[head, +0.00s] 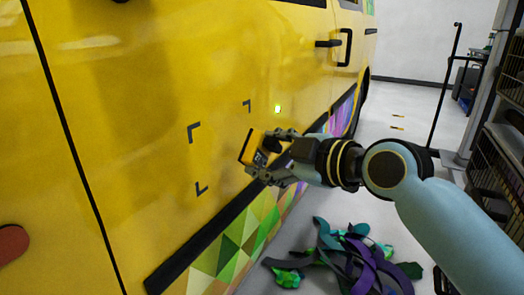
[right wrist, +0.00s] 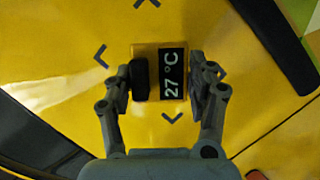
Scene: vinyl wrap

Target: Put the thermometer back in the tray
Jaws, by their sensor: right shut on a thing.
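The thermometer is a small yellow block (head: 250,147) with a dark face, held at the side of the yellow van (head: 150,110). In the right wrist view, the thermometer (right wrist: 172,75) shows a black display reading 27 °C. My right gripper (head: 268,157) is shut on it, with one finger on each side in the right wrist view (right wrist: 167,80). The thermometer lies in front of the black corner marks (head: 194,132) on the van panel; I cannot tell whether it touches the panel. My left gripper is out of view. I cannot make out a tray.
A heap of purple, teal and green vinyl strips (head: 355,262) lies on the floor below my right arm. A rack with wire baskets (head: 493,170) stands at the right edge.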

